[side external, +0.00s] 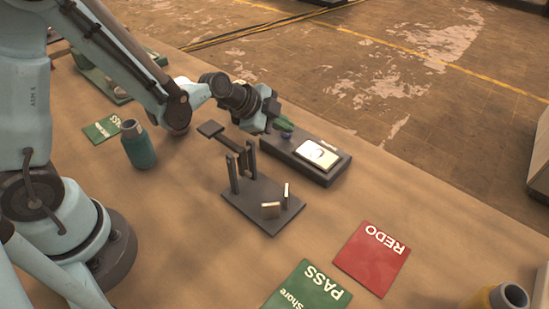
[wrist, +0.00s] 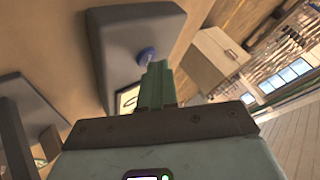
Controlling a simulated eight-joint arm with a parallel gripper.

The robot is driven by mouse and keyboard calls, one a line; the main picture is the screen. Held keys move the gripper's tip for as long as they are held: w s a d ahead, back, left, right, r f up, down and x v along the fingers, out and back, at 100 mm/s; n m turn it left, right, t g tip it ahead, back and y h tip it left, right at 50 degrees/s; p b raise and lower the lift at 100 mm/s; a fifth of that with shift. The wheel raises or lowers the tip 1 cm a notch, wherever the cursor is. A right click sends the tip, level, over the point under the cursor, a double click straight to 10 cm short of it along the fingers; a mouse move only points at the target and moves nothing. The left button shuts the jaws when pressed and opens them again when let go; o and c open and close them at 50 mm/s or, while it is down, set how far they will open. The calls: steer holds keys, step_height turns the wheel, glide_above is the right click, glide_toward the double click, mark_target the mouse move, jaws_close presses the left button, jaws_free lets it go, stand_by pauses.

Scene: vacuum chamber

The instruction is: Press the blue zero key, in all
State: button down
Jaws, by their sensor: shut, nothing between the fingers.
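The blue key (side external: 287,135) is a small round button on a dark grey box (side external: 321,176) at the centre right of the table. In the wrist view the blue key (wrist: 147,55) stands out from the box face (wrist: 120,35). A bright display (side external: 318,154) sits beside the key on the same box; its dark mark is too small to read surely. My gripper (side external: 287,126) is shut and empty, with green fingers right at the key. In the wrist view the fingertips (wrist: 158,66) partly overlap the key's lower edge. I cannot tell whether they touch it.
A dark stand (side external: 262,212) with posts and small blocks is in front of the box. A red REDO card (side external: 371,262) and a green PASS card (side external: 312,292) lie nearer the front. A teal bottle (side external: 139,148) stands at left.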

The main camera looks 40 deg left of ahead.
mark_target(282, 135)
steer(key=shift+r, duration=0.1)
stand_by(0.3)
steer(key=shift+r, duration=0.7)
steer(key=shift+r, duration=0.15)
steer(key=shift+r, duration=2.4)
steer(key=s+a+r+n+y, duration=0.1)
steer(key=s+a+n, duration=0.1)
steer(key=s+n, duration=0.2)
steer(key=s+a+r+n+g+y, duration=0.1)
steer(key=s+a+n, duration=0.1)
steer(key=s+n, duration=0.3)
steer(key=s+a+r+n+y, duration=0.1)
steer(key=s+a+n, duration=0.1)
steer(key=s+n, duration=0.2)
steer(key=shift+s+a+r+n+y, duration=0.1)
steer(key=shift+s+n+y, duration=0.1)
steer(key=shift+s, duration=0.6)
steer(key=shift+s+a+r+n+y, duration=0.1)
steer(key=shift+s+n+y, duration=0.1)
steer(key=shift+s, duration=0.55)
